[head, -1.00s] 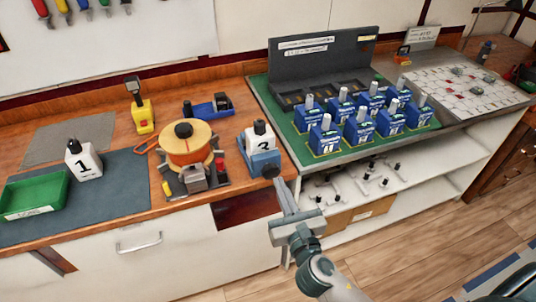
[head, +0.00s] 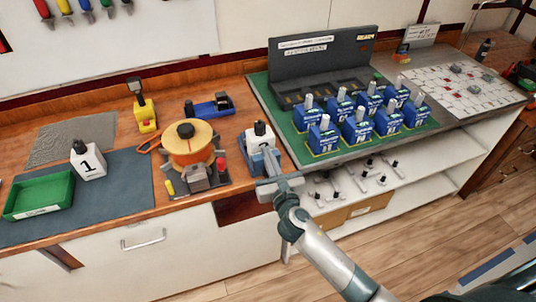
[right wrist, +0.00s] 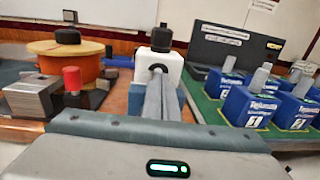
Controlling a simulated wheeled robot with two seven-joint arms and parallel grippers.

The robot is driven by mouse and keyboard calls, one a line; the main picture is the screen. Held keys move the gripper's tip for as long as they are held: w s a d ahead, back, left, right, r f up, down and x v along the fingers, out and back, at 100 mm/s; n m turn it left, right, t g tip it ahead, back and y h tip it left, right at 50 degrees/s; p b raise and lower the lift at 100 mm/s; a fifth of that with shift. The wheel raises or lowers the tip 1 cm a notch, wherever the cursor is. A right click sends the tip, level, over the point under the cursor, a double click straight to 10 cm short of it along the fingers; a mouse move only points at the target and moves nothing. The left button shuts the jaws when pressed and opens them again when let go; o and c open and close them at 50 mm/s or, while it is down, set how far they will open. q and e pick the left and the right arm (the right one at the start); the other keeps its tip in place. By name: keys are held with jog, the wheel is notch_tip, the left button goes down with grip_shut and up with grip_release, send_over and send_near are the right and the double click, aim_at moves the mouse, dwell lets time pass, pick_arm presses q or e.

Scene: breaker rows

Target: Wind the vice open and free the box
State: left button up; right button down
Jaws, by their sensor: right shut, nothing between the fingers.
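The white box marked 2 (head: 260,140), with a black cap, stands in the small blue vice (head: 249,160) at the front edge of the wooden bench. It also shows straight ahead in the right wrist view (right wrist: 174,68). My right gripper (head: 268,172) is shut and empty, with its fingers pointing at the front of the vice. In the right wrist view the closed fingers (right wrist: 160,88) cover the vice's front and the lower part of the box. I cannot tell whether they touch the vice. The vice's handle is hidden. My left gripper is not in view.
Left of the vice is an orange spool (head: 190,143) with a metal block before it. Box 1 (head: 87,160) and a green tray (head: 38,195) are farther left. Blue breakers (head: 357,128) stand on a green mat to the right. A white shelf (head: 400,185) lies below.

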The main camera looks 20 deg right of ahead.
jog(key=shift+w+r+p, duration=0.2)
jog(key=shift+w+p, duration=0.1)
jog(key=shift+w, duration=0.35)
jog(key=shift+d+r, duration=0.1)
